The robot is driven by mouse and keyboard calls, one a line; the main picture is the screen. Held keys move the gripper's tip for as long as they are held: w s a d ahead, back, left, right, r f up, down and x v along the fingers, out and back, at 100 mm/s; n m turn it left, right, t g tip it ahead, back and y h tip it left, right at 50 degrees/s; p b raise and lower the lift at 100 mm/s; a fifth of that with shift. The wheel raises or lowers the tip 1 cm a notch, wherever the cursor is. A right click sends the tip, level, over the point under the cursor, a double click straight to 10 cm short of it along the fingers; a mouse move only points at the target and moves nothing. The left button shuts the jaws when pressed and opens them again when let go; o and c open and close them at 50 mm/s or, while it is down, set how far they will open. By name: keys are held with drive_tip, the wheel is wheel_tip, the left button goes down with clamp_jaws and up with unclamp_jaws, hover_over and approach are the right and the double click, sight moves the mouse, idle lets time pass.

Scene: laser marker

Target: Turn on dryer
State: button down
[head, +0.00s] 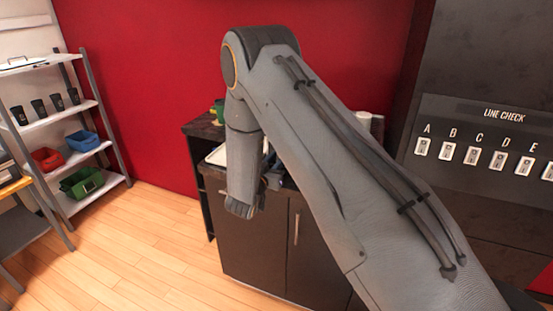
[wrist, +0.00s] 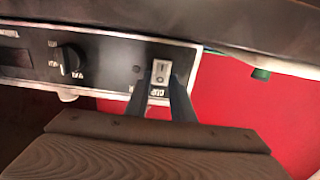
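My gripper (wrist: 160,82) points at this switch. Its two dark fingers stand a little apart, with the switch and label showing between them, and they hold nothing. I cannot tell whether the fingertips touch the panel. In the head view my arm hides most of the cabinet top, and the panel cannot be made out.
A dark cabinet (head: 262,245) stands against the red wall (head: 165,80). A shelf rack (head: 90,107) with bins and cups is at the left. A "LINE CHECK" switch board (head: 480,115) is at the right. The wooden floor (head: 130,255) at the left is clear.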

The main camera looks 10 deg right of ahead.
drive_tip(key=shift+f+t+h+b, duration=0.4)
drive_tip(key=shift+f+t+b, duration=0.1)
drive_tip(key=shift+b, duration=1.05)
drive_tip(key=t+h+b, duration=0.1)
drive_tip(key=b, duration=0.2)
drive_tip(key=shift+a+f+t+b, duration=0.1)
drive_tip(key=shift+t+b, duration=0.2)
drive_tip(key=shift+b, duration=0.35)
drive_tip(key=c, duration=1.5)
unclamp_jaws()
drive_tip(key=shift+b+v, duration=1.1)
drive_tip(key=shift+v, duration=2.8)
